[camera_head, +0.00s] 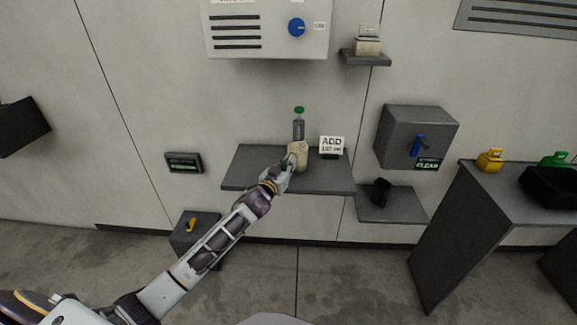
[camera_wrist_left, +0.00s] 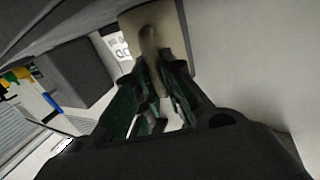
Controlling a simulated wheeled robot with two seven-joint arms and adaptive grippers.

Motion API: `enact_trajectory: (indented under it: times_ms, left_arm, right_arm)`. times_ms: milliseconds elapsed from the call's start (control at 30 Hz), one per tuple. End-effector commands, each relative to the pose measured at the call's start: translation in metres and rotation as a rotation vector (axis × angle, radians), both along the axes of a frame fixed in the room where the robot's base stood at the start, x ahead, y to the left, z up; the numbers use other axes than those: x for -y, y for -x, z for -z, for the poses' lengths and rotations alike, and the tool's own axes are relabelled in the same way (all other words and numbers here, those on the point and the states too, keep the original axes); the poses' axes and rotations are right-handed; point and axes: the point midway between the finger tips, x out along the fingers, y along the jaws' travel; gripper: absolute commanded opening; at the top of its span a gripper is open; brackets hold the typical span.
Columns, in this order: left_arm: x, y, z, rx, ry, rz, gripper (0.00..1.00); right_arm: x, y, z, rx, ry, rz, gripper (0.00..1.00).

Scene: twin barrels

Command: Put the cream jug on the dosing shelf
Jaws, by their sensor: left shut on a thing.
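The cream jug (camera_head: 299,150) is at the grey wall shelf (camera_head: 245,172) beside the "ADD" sign. I cannot tell whether its base touches the shelf. My left gripper (camera_head: 291,163) reaches it from the front and is shut on its handle. In the left wrist view the jug (camera_wrist_left: 188,35) is at the top, with its handle between the fingers of my left gripper (camera_wrist_left: 158,80). Which shelf is called the dosing shelf is not readable. My right gripper is not in view.
A grey bottle with a green cap (camera_head: 299,128) stands just behind the jug. The "ADD" sign (camera_head: 332,147) is to its right. A lower shelf (camera_head: 392,207) holds a dark cup (camera_head: 381,190), under a grey box with a blue tap (camera_head: 418,145). Yellow (camera_head: 490,160) and green jugs stand far right.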

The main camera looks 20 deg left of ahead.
Motion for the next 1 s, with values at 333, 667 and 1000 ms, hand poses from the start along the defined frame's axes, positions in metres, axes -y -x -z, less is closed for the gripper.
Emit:
enact_trajectory:
  times_ms: [333,667,1000]
  left_arm:
    - [0.0,0.0,0.001,0.001,0.0,0.0,0.0]
    - [0.0,0.0,0.001,0.0,0.0,0.0,0.32]
    - [0.0,0.0,0.0,0.0,0.0,0.0,0.32]
  right_arm:
    - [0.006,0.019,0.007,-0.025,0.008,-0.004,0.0]
    - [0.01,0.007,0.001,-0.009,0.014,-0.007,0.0]
    - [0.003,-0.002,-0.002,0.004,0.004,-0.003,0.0]
